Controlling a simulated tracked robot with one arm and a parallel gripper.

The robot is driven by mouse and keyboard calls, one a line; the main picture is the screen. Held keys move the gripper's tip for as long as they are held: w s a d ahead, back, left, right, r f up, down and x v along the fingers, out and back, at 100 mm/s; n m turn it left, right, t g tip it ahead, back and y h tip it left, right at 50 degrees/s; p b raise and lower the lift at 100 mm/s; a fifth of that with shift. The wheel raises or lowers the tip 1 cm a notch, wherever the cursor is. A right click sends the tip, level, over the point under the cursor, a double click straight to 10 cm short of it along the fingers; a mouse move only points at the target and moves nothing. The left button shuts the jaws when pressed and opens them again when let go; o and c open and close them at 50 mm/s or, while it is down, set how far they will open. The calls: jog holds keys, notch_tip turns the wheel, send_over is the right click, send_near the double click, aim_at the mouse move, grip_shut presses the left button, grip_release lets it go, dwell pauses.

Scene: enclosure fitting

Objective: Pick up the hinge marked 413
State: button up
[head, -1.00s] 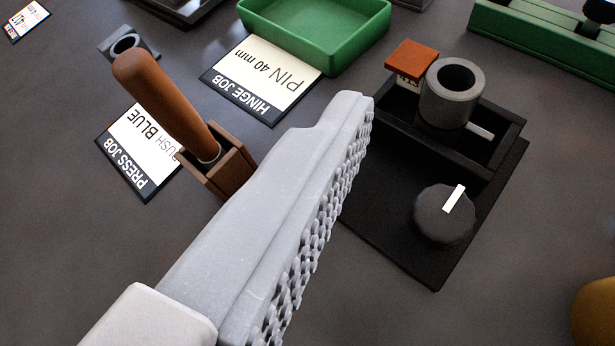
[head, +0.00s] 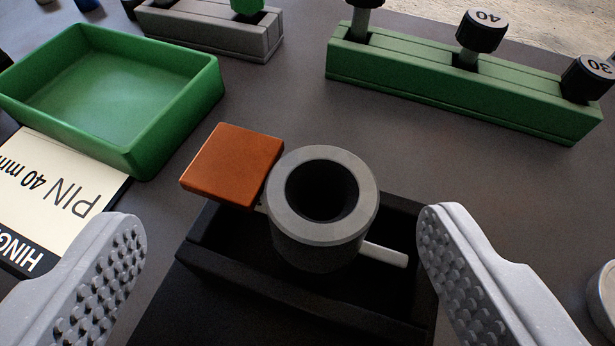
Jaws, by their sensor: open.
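The hinge appears to be the piece at the middle, with a thick grey open-topped barrel (head: 322,235) and an orange square block (head: 232,165) at its left. A short pale rod (head: 384,255) sticks out at the barrel's right. The piece sits in a black open holder (head: 235,290). The 413 marking does not show now. My gripper (head: 282,222) is open, with one studded finger left of the holder and the other at its right. The barrel lies between the fingers in the picture, and neither finger appears to touch it.
A green tray (head: 165,130) stands empty at upper left, beside a card reading PIN 40 mm (head: 50,185). A green rack (head: 450,97) with black-knobbed pins, one marked 40 (head: 482,32), stands at upper right. A grey rack (head: 215,32) is at the back. Bare table lies between them.

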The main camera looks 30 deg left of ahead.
aim_at(276, 220)
jog(key=shift+r+b+x, duration=0.1)
jog(key=shift+b+x, duration=0.25)
jog(key=shift+x, duration=0.95)
jog(key=shift+r+b+x, duration=0.15)
jog(key=shift+b+x, duration=0.15)
jog(key=shift+x, duration=1.05)
jog(key=shift+a, duration=0.1)
jog(key=c, duration=1.2)
jog(key=shift+r, duration=0.15)
